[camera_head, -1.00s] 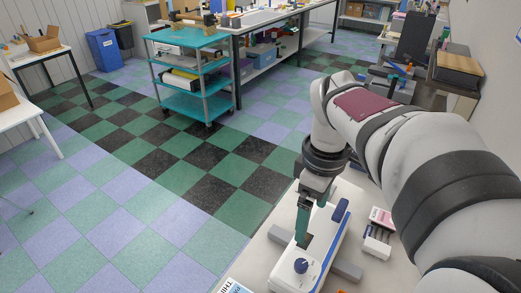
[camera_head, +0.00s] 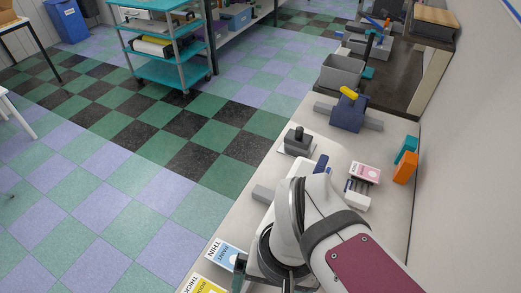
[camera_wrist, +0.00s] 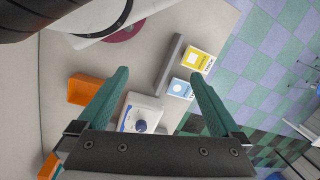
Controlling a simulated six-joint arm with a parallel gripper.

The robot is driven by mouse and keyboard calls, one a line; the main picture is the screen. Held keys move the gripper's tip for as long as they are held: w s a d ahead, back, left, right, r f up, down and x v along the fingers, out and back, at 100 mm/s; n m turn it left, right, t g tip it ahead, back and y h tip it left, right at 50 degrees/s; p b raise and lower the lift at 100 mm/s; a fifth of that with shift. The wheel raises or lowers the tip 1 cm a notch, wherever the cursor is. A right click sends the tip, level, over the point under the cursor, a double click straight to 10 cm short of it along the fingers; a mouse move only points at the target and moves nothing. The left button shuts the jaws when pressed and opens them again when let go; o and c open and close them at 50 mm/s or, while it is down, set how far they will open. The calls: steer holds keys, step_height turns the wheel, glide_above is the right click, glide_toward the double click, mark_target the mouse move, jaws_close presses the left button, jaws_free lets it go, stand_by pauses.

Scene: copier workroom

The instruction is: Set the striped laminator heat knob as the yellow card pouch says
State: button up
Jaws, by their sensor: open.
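The laminator (camera_wrist: 150,103) is a white body with a blue stripe, below the middle of the wrist view. Its round blue knob (camera_wrist: 141,126) lies between the bases of my fingers; its setting is too small to read. In the head view my arm hides most of the laminator. The yellow card pouch (camera_wrist: 197,60) lies flat beside a blue card pouch (camera_wrist: 181,88). In the head view the yellow pouch (camera_head: 204,286), marked THICK, is cut by the lower edge; the blue one (camera_head: 226,254) reads THIN. My gripper (camera_wrist: 158,73) is open and empty above the table.
A grey bar (camera_wrist: 169,65) lies beside the pouches. An orange box (camera_wrist: 84,90) is left of my fingers. In the head view, a black stapler-like device (camera_head: 298,141), a pink-and-white box (camera_head: 364,173) and a dark blue machine (camera_head: 348,113) stand farther along the table.

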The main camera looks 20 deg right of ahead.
steer(key=shift+w+r, duration=0.1)
steer(key=shift+w, duration=0.1)
steer(key=shift+c, duration=1)
steer(key=w+d+n, duration=0.1)
steer(key=w+n, duration=0.1)
steer(key=w+d+r+n, duration=0.1)
steer(key=w+n, duration=0.1)
steer(key=w+d+r+n, duration=0.1)
steer(key=w+n, duration=0.1)
steer(key=w, duration=0.1)
steer(key=shift+d+r+h, duration=0.15)
steer(key=shift+d+h, duration=0.05)
steer(key=shift+h, duration=0.1)
steer(key=shift+c, duration=1.2)
steer(key=w+d+n+h, duration=0.1)
steer(key=w+d+n, duration=0.7)
steer(key=w+n, duration=0.15)
steer(key=f, duration=1.4)
steer(key=shift+w+a+f, duration=0.15)
steer(key=shift+a+f, duration=0.1)
steer(key=shift+f, duration=0.15)
jaws_close()
